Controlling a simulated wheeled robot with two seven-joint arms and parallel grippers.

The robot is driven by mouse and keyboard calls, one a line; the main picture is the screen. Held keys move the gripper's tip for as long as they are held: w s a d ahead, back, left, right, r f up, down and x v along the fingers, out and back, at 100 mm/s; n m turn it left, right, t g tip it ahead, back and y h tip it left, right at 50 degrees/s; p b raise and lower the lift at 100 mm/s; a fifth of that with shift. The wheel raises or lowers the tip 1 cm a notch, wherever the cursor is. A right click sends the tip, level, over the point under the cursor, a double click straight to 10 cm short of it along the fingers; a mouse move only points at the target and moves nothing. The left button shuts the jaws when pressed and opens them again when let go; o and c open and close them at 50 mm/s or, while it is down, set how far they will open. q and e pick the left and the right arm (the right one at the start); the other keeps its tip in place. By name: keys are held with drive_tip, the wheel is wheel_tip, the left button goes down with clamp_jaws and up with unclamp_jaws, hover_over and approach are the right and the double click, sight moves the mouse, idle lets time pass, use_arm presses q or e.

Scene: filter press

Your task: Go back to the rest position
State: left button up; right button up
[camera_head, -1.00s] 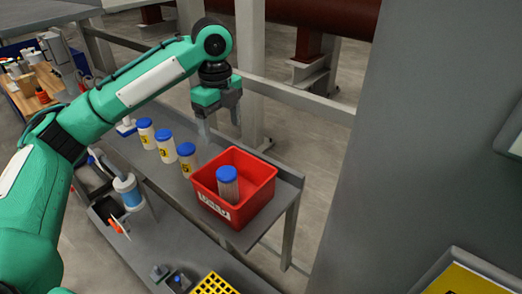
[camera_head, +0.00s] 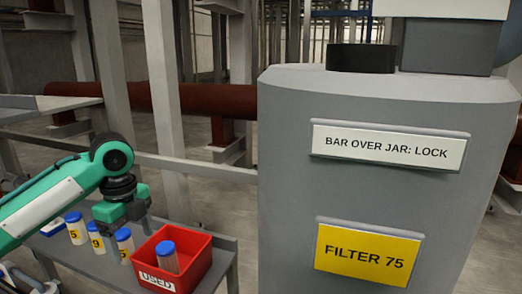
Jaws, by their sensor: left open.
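My left gripper (camera_head: 132,230) comes in from the left on its green arm. It is open and empty, pointing down above the table, just behind and left of the red bin (camera_head: 201,268). The red bin is labelled USED and holds one blue-lidded jar (camera_head: 167,257) standing in it. My right gripper is not in view.
Several blue-lidded jars with yellow number labels, one (camera_head: 75,229) among them, stand in a row left of the bin on the grey table (camera_head: 222,243). A large grey cabinet (camera_head: 290,180) fills the right, with a yellow FILTER 75 sign (camera_head: 366,256) and a white sign (camera_head: 388,147).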

use_arm(q)
drive_tip(key=s+d+f+n+t+h, duration=0.1)
drive_tip(key=s+d+f+n, duration=0.3)
drive_tip(key=f, duration=0.5)
drive_tip(key=s+d+f+n+t+h, duration=0.1)
drive_tip(key=s+d+f, duration=0.4)
drive_tip(key=f, duration=0.4)
drive_tip(key=s+d+f+n+t+h, duration=0.1)
drive_tip(key=s+d+f+n+h, duration=0.15)
drive_tip(key=d+f, duration=0.45)
drive_tip(key=s+a+f+n+y, duration=0.2)
drive_tip(key=s+a+f+n, duration=0.35)
drive_tip(key=s, duration=0.35)
drive_tip(key=s+a+f+n+y, duration=0.2)
drive_tip(key=s+a+f+n, duration=0.2)
drive_tip(key=s+a+n, duration=0.4)
wheel_tip(320, 180, down, 29)
drive_tip(key=d+m, duration=0.2)
drive_tip(key=s+a+f+g, duration=0.2)
drive_tip(key=s+a+f, duration=0.1)
drive_tip(key=s+f, duration=1.7)
drive_tip(key=shift+s+a+f, duration=0.15)
drive_tip(key=shift+s+f, duration=0.05)
drive_tip(key=shift+f, duration=0.55)
